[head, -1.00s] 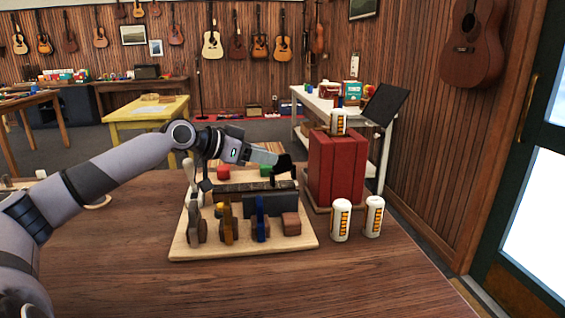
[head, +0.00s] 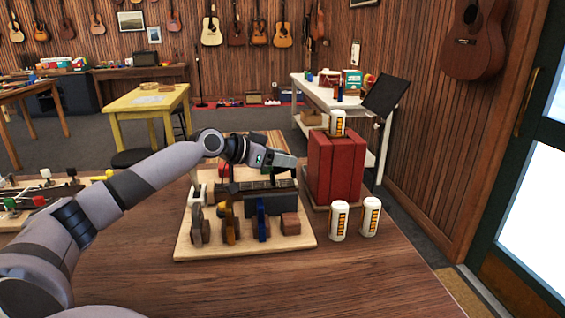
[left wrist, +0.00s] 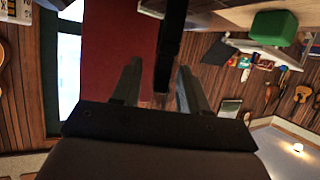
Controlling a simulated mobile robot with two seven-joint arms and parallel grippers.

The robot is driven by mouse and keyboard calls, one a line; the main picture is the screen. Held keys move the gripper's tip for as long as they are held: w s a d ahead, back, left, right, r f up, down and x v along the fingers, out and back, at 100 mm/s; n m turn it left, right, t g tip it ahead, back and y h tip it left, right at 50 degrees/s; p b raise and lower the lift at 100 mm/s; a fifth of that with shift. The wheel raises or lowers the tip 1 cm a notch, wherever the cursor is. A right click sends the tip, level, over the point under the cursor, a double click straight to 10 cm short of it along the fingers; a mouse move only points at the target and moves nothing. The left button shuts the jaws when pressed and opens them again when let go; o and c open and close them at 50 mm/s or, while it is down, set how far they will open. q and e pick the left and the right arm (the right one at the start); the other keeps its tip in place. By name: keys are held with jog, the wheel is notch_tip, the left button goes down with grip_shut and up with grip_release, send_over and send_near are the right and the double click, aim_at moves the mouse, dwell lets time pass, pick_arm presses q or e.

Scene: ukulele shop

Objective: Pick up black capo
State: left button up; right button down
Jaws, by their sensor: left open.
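My left gripper (head: 292,163) is open at the back right of the wooden board (head: 200,246), beside the red case. In the left wrist view, a dark upright piece that looks like the black capo (left wrist: 169,45) stands between the two open fingers (left wrist: 160,88). I see no clear contact with either finger. In the head view the gripper mostly covers it. Along the board's front stand a brown capo (head: 199,228), a yellow-brown one (head: 229,226) and a blue one (head: 262,222). My right gripper is not in view.
A red case (head: 336,168) stands close right of the gripper with a white can (head: 338,123) on top. Two white cans (head: 339,220) stand in front of it. A reddish-brown block (head: 290,224) sits on the board. The front table (head: 330,280) is clear.

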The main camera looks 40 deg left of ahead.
pick_arm(q)
jog(key=shift+w+d+f, duration=0.1)
jog(key=shift+w+f, duration=0.05)
jog(key=shift+w, duration=0.1)
grip_shut()
